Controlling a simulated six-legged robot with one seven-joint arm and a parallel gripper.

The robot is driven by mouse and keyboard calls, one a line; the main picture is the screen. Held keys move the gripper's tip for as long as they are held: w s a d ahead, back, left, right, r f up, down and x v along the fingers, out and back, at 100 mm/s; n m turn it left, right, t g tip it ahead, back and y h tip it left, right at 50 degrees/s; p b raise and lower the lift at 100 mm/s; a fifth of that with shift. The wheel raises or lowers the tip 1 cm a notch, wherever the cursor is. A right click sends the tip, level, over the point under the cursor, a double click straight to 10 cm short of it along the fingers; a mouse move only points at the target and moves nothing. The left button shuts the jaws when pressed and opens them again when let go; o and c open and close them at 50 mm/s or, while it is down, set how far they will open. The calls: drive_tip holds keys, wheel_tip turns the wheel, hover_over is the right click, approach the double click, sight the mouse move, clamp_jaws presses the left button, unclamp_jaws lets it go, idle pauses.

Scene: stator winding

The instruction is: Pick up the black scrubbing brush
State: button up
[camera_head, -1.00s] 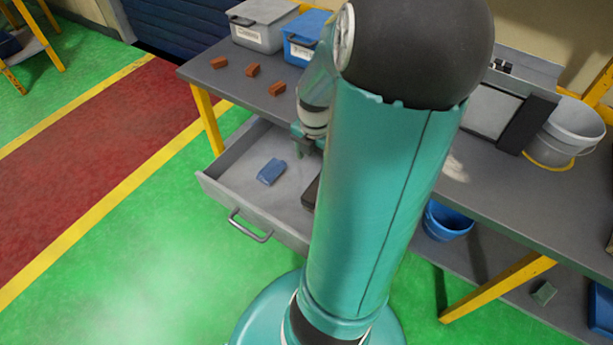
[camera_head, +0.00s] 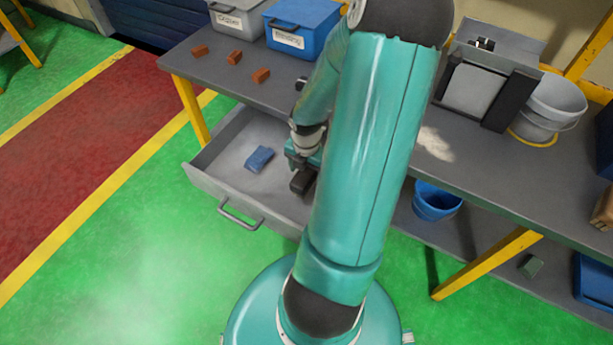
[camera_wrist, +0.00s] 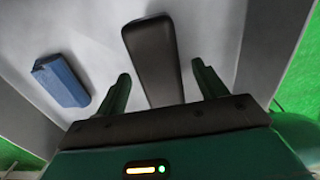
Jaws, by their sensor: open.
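The black scrubbing brush (camera_wrist: 155,60) lies in the open grey drawer. In the wrist view its long dark body runs from the top middle down between my two green fingers. My gripper (camera_wrist: 160,88) is open, with one finger on each side of the brush; I cannot tell whether they touch it. In the head view the brush (camera_head: 302,182) shows as a dark shape just below my gripper (camera_head: 300,163), partly hidden by my arm. A blue block-like object (camera_head: 259,159) lies in the drawer to its left, and it also shows in the wrist view (camera_wrist: 61,81).
The drawer (camera_head: 235,200) hangs open under the grey workbench (camera_head: 205,72). On the bench are several orange-brown blocks (camera_head: 233,57), a grey bin (camera_head: 237,18) and a blue bin (camera_head: 300,28). A blue bucket (camera_head: 437,202) stands on the lower shelf. The drawer's left part is mostly clear.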

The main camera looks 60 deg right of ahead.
wheel_tip(320, 180, down, 2)
drive_tip(key=shift+f, duration=0.2)
drive_tip(key=c, duration=1.1)
drive_tip(key=shift+c, duration=0.2)
drive_tip(key=shift+w+r, duration=0.1)
drive_tip(key=shift+r, duration=0.3)
